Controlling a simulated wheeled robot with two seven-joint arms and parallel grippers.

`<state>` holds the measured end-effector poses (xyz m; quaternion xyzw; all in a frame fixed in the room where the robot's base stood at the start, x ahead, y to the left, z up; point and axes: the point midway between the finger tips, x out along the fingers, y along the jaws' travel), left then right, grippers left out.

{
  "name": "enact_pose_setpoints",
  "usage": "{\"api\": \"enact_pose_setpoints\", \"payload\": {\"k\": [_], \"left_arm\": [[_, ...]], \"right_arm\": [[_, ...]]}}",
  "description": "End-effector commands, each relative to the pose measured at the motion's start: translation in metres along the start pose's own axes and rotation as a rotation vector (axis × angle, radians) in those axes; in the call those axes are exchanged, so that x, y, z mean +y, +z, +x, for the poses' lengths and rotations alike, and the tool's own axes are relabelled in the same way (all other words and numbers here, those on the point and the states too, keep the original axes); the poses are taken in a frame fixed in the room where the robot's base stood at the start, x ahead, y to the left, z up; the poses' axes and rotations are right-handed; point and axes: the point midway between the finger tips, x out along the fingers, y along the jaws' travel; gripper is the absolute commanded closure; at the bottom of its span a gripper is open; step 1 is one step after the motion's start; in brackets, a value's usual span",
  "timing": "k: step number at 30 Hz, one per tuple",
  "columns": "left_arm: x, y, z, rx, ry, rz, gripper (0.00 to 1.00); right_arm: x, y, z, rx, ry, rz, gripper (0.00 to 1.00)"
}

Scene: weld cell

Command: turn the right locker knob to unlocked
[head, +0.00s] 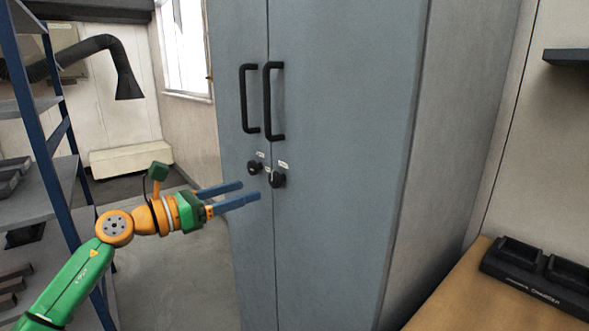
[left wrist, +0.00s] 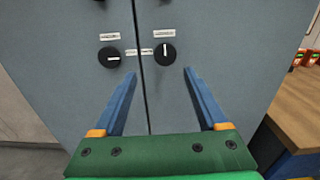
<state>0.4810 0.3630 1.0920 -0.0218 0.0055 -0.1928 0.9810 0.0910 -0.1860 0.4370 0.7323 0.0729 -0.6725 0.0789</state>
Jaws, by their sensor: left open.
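The grey locker (head: 340,120) has two doors. The right locker knob (head: 277,180) is round and black, on the right door beside the seam. In the left wrist view the right knob (left wrist: 165,54) has its white mark upright; the label wording is too small to read. The left locker knob (head: 254,167) also shows in the left wrist view (left wrist: 109,57), its white mark lying sideways. My left gripper (head: 249,191) is open and empty, its blue fingers pointing at the doors just below the knobs. In the left wrist view the right knob appears between and beyond the fingertips (left wrist: 160,72). My right gripper is not in view.
Two black door handles (head: 274,100) stand out above the knobs. A blue-framed shelf rack (head: 45,140) is at the left. A wooden bench (head: 460,295) with a black charger (head: 535,275) is at the right. Open floor lies left of the locker.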

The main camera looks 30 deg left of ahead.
Motion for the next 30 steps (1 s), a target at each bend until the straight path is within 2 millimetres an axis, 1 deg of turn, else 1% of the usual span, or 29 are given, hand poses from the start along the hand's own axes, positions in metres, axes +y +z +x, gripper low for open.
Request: {"api": "enact_pose_setpoints", "payload": {"k": [2, 5, 9, 12, 15, 18, 26, 29, 30], "left_arm": [[-0.003, 0.005, 0.000, 0.004, -0.004, 0.036, 0.24], [-0.003, 0.011, 0.006, 0.003, -0.004, 0.040, 0.24], [-0.004, 0.016, 0.029, 0.000, -0.005, 0.035, 0.24], [-0.004, 0.014, 0.047, 0.000, -0.006, 0.036, 0.24], [-0.003, 0.010, 0.061, 0.001, -0.003, 0.034, 0.24], [-0.003, 0.007, 0.068, 0.004, -0.004, 0.036, 0.24], [-0.004, 0.003, 0.071, 0.006, -0.004, 0.037, 0.24], [-0.003, 0.003, 0.070, 0.006, -0.004, 0.037, 0.49], [-0.003, 0.003, 0.070, 0.006, -0.004, 0.036, 0.60]], "right_arm": [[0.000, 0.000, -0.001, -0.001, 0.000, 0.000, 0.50], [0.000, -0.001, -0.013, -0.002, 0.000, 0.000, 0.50], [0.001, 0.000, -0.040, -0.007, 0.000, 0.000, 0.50], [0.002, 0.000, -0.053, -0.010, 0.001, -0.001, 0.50], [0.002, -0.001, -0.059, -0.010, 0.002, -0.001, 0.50], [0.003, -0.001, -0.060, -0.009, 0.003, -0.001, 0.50], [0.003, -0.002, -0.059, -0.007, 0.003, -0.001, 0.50], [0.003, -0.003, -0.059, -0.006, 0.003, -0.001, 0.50], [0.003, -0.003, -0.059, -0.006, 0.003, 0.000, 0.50]]}}
